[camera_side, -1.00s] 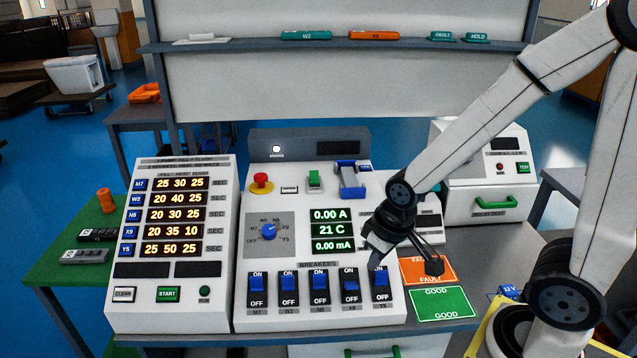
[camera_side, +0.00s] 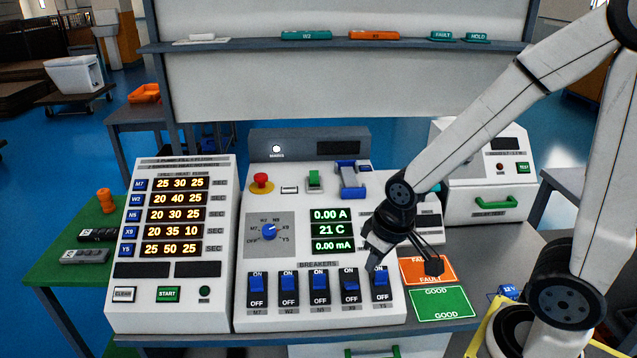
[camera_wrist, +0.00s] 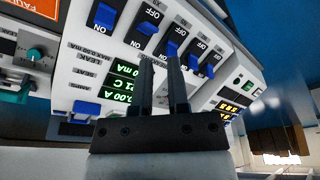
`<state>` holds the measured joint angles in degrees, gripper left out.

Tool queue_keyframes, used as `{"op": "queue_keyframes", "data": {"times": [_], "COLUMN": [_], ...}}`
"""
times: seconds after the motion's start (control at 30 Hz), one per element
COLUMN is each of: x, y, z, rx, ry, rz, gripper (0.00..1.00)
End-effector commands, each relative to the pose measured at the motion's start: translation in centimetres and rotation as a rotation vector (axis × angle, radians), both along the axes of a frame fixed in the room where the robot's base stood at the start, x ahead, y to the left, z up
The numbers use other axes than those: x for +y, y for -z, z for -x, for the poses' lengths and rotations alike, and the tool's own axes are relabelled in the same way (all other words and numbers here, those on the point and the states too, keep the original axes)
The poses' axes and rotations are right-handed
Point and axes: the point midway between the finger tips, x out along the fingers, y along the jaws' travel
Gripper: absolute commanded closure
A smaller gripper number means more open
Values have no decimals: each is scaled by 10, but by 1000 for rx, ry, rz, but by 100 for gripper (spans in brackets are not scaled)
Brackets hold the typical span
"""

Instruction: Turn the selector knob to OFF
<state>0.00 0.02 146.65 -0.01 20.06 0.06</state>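The blue selector knob (camera_side: 269,231) sits on a grey plate (camera_side: 255,250) on the middle panel in the side view, with positions around it including OFF at lower left. Its pale pointer looks turned to the upper right, towards X9. The knob is hidden behind the gripper there.
Several blue breaker switches (camera_side: 319,283) line the panel's lower edge. Lit displays (camera_side: 331,230) stand right of the knob. A red button (camera_side: 261,181) and a blue fixture (camera_side: 352,178) are above. The timer panel (camera_side: 170,280) stands left. The orange card (camera_side: 415,268) lies right.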

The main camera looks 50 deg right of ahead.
Motion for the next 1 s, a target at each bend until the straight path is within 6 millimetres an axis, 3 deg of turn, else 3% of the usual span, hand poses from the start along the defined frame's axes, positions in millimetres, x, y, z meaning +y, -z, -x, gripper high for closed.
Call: {"op": "queue_keyframes", "data": {"times": [0.03, 0.17, 0.2, 0.47, 1.0], "x": [0, 1, 1, 4, 19], "y": [0, -1, -1, -6, -4], "z": [-1, -8, -12, -59, -188], "rx": [0, 0, 0, -6, -93], "ry": [2, 24, 35, 194, 677], "rz": [0, -2, -2, -10, -20], "gripper": [62, 21, 15, 15, 15]}}
